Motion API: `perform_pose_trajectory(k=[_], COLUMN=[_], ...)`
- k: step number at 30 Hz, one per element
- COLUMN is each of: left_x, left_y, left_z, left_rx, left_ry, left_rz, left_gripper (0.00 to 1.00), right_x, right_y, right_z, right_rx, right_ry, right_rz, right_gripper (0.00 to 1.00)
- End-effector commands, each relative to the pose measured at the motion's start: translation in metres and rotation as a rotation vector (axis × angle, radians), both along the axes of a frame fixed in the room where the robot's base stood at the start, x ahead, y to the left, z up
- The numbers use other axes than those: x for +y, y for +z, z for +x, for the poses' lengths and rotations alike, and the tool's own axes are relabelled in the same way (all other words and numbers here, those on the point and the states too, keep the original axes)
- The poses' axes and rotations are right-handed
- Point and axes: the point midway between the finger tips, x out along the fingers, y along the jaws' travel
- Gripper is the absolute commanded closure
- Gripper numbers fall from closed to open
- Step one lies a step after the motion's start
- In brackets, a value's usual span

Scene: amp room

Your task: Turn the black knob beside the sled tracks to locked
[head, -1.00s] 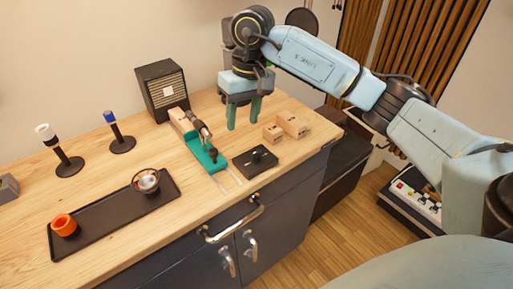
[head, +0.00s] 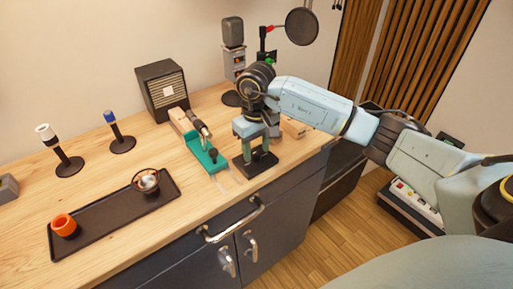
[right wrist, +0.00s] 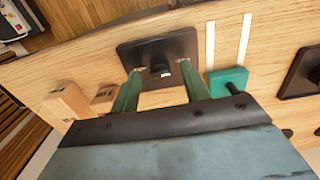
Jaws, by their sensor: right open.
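The black knob (right wrist: 160,68) stands on a square black plate (right wrist: 128,53), right of the sled tracks in the head view. My right gripper (head: 256,160) is over the plate, which also shows in the head view (head: 251,174). Its green fingers point down, open, one on each side of the knob in the right wrist view; I cannot tell whether they touch it. The knob is mostly hidden in the head view. The sled tracks (right wrist: 211,45) are two pale strips beside the plate, with a teal sled (head: 204,152) at their far end. My left gripper is out of view.
Small wooden blocks (head: 296,128) lie right of my right gripper. A microphone on a stand (head: 233,45) is behind. The counter's front edge is close to the plate.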

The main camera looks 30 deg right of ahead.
Motion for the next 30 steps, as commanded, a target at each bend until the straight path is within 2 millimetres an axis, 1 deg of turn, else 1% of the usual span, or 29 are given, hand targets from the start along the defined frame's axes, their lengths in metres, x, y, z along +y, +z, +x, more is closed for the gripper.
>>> perform_pose_trajectory(k=[3, 10, 11, 18, 21, 30], left_x=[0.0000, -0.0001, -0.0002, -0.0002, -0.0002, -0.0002], left_y=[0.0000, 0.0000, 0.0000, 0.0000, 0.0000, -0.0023], left_z=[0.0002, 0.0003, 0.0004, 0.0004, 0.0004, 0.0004], left_rx=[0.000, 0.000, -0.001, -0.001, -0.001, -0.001], left_ry=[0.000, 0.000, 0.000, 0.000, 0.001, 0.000], left_rz=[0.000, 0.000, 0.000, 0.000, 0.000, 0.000], left_gripper=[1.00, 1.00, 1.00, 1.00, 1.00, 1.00], right_x=[0.0001, 0.0001, 0.0001, 0.0002, 0.0001, -0.0004], right_y=[-0.0044, -0.0048, -0.0048, -0.0046, -0.0045, -0.0047], right_z=[-0.0001, 0.0000, 0.0000, 0.0000, 0.0000, 0.0001], right_rx=[0.000, 0.000, 0.000, 0.000, 0.000, 0.000], right_ry=[0.000, 0.000, 0.000, 0.000, 0.000, -0.042], right_rz=[0.000, 0.000, 0.000, 0.000, 0.000, -0.001], right_gripper=[0.54, 0.54, 0.57, 0.88, 0.99, 0.99])
